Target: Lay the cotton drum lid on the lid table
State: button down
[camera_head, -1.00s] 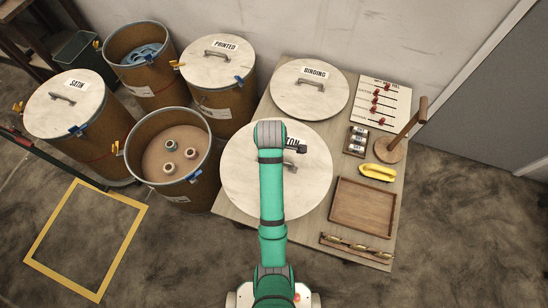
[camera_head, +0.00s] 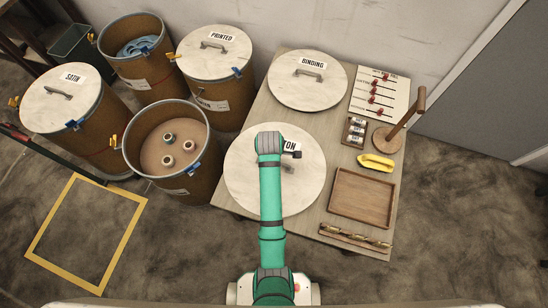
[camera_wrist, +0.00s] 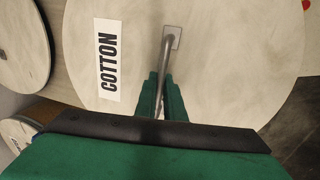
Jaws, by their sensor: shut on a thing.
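The cotton drum lid (camera_head: 302,185) is a pale round disc over the near left part of the lid table (camera_head: 322,218). Its COTTON label (camera_wrist: 108,60) and metal bar handle (camera_wrist: 167,52) show in the wrist view. My gripper (camera_wrist: 160,90) is shut on the handle. In the head view my green arm hides the gripper and the lid's middle. The lid looks level, its left rim near or slightly past the table's left edge. I cannot tell whether it touches the tabletop.
The binding lid (camera_head: 300,93) lies behind. To the right are a slider board (camera_head: 391,84), a wooden stand (camera_head: 388,140), a yellow object (camera_head: 377,162) and a wooden tray (camera_head: 361,199). An open drum (camera_head: 190,187) with spools stands left, by the lidded printed drum (camera_head: 231,104).

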jog(key=shift+f, duration=3.05)
jog(key=c, duration=1.8)
grip_release()
jog(key=shift+o, duration=0.2)
jog(key=shift+f, duration=0.1)
jog(key=r, duration=0.3)
jog(key=s+r, duration=0.1)
jog(key=r, duration=0.3)
jog(key=s+r, duration=0.1)
jog(key=r, duration=0.2)
jog(key=shift+a+r, duration=0.35)
jog(key=shift+r, duration=0.05)
